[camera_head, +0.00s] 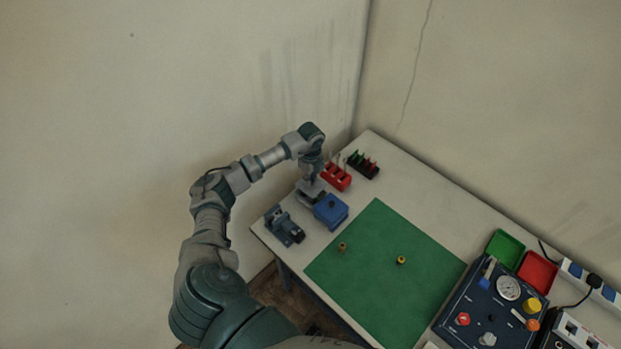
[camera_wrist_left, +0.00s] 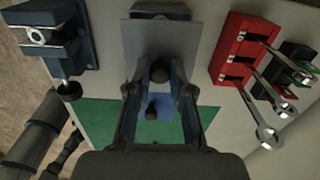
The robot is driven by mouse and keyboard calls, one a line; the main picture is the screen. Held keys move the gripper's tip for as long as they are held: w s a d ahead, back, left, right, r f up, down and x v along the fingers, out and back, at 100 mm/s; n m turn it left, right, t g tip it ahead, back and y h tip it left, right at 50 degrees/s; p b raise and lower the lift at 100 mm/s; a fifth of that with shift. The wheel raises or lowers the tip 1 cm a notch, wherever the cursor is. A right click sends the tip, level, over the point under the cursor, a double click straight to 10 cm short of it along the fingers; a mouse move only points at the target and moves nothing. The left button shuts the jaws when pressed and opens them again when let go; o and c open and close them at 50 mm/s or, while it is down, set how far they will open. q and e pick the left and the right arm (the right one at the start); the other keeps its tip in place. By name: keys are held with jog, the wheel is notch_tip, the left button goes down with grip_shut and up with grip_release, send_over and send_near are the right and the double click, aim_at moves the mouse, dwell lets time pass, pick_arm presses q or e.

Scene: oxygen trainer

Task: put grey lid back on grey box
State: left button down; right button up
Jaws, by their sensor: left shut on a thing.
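The grey lid (camera_wrist_left: 140,45) is a flat plate with a dark knob (camera_wrist_left: 159,72) in the left wrist view. My left gripper (camera_wrist_left: 159,78) is shut on that knob, with a fingertip on either side. In the head view my left gripper (camera_head: 311,180) points down at the far left part of the table, over the grey box (camera_head: 306,198). The lid and my gripper hide much of the box. I cannot tell whether the lid touches its rim or hovers just above it. My right gripper is not in view.
A blue box (camera_head: 331,211) with a dark knob stands close by. A vise (camera_head: 284,226) is to the left. A red rack (camera_head: 336,177) and a dark rack (camera_head: 363,164) stand behind. The green mat (camera_head: 385,270) is mostly clear, with two small brass parts.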

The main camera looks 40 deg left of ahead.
pick_arm(q)
jog(key=shift+p, duration=0.45)
dwell(0.8)
jog(key=shift+f, duration=0.15)
jog(key=shift+f+b, duration=1.3)
jog(key=shift+f, duration=0.7)
jog(key=c, duration=1)
grip_release()
jog(key=shift+o, duration=0.2)
jog(key=shift+r, duration=0.1)
notch_tip(320, 180, up, 12)
jog(key=shift+f, duration=0.1)
